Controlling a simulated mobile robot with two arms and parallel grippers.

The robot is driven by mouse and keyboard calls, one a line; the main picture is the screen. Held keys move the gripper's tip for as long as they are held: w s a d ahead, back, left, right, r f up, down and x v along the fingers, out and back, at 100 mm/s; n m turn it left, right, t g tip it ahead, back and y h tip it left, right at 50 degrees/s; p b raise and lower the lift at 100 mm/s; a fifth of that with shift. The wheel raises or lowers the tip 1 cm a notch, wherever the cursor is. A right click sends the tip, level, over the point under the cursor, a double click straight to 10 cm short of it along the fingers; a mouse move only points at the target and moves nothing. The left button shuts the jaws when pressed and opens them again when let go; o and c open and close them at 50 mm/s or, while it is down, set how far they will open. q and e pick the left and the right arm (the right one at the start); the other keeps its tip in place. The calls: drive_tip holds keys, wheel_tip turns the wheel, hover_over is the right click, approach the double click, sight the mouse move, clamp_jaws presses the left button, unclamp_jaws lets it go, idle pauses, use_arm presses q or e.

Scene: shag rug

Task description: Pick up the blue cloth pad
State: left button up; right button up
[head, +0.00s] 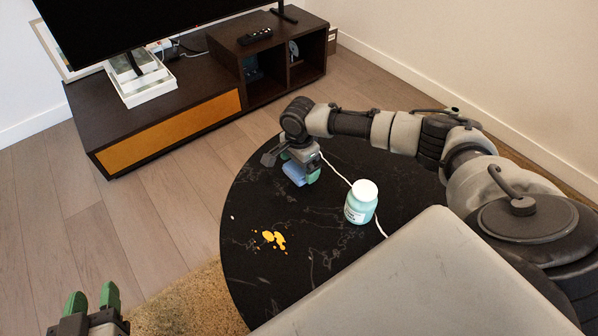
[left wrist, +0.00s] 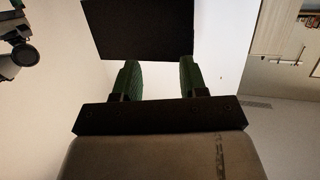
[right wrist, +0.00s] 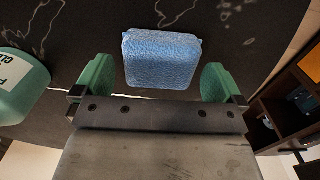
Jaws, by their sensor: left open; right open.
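The blue cloth pad (right wrist: 161,59) lies on the black round table (head: 250,208), between the open fingers of my right gripper (right wrist: 158,82) in the right wrist view. Gaps show on both sides of the pad, so the fingers do not seem to touch it. In the head view the pad (head: 294,173) is partly hidden under my right gripper (head: 297,167). My left gripper (head: 92,303) is open and empty at the lower left, away from the table; its fingers also show in the left wrist view (left wrist: 159,80).
A teal bottle with a white cap (head: 360,204) stands on the table right of the pad. A yellow spill (head: 274,238) lies on the tabletop nearer me. A dark TV cabinet (head: 208,84) with a remote (head: 255,36) stands behind. A shaggy rug (head: 190,305) lies at the front.

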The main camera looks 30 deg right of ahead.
use_arm(q)
drive_tip(key=shift+w+d+r+t+h, duration=0.15)
drive_tip(key=shift+w+r+t, duration=0.05)
drive_tip(key=shift+r+t, duration=0.35)
drive_tip(key=shift+w+d+r+t+h, duration=0.15)
drive_tip(key=shift+r+t, duration=0.4)
use_arm(e)
drive_tip(key=shift+f, duration=0.8)
drive_tip(key=c, duration=0.8)
use_arm(q)
drive_tip(key=shift+r, duration=0.15)
use_arm(e)
drive_tip(key=shift+r, duration=0.1)
drive_tip(key=shift+r, duration=0.2)
wheel_tip(320, 180, up, 5)
drive_tip(key=shift+f+p, duration=0.15)
drive_tip(key=shift+p, duration=0.9)
wheel_tip(320, 180, up, 4)
drive_tip(key=shift+f+p, duration=0.1)
drive_tip(key=shift+p, duration=0.6)
use_arm(q)
drive_tip(key=s+a+f+g+y, duration=0.3)
drive_tip(key=s+a+f+g, duration=0.1)
drive_tip(key=s+f+g, duration=0.5)
drive_tip(key=shift+s+a+f+n+g, duration=0.15)
drive_tip(key=shift+s+f+n+g, duration=0.15)
drive_tip(key=shift+g, duration=0.7)
use_arm(e)
drive_tip(key=shift+r, duration=0.45)
